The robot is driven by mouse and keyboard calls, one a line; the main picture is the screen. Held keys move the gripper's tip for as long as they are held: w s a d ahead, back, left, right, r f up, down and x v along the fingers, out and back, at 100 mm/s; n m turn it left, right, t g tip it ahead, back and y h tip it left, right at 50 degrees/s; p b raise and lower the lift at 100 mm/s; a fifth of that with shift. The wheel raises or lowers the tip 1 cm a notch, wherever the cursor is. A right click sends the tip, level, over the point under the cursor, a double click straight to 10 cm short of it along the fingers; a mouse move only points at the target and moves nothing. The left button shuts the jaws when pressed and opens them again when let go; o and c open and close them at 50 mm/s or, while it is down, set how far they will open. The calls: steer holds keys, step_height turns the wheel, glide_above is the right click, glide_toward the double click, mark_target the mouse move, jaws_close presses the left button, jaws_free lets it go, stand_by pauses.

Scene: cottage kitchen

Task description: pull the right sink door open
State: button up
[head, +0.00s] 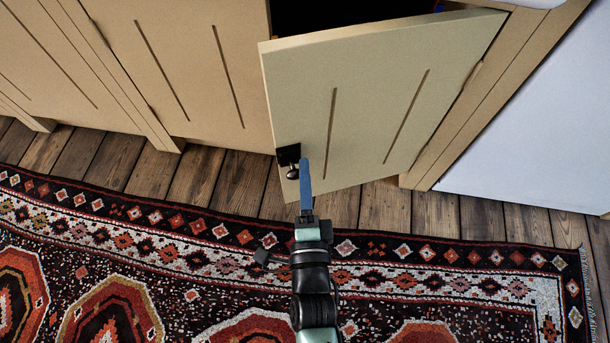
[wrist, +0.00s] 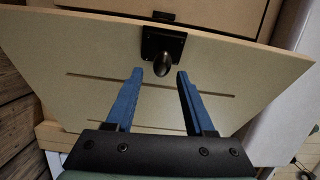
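The right sink door (head: 375,95) is a beige panel with two dark grooves, standing partly open and swung outward from its right-hand edge. Its black knob (head: 292,173) on a dark plate is near the lower left corner of the panel; the knob also shows in the wrist view (wrist: 163,65). My gripper (head: 304,164) is at the knob, with a blue finger just right of it. In the wrist view, the two blue fingers of my gripper (wrist: 159,75) are apart, with the knob between or just beyond their tips. Contact cannot be told.
A closed cabinet door (head: 200,65) stands to the left. The dark cabinet opening (head: 330,14) shows behind the door's top edge. A white panel (head: 540,130) is at the right. A patterned rug (head: 190,265) covers much of the wooden floor (head: 235,185).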

steer(key=shift+s, duration=0.15)
steer(key=s+p, duration=0.5)
steer(key=s, duration=0.7)
steer(key=shift+s+d, duration=0.3)
steer(key=shift+s, duration=0.05)
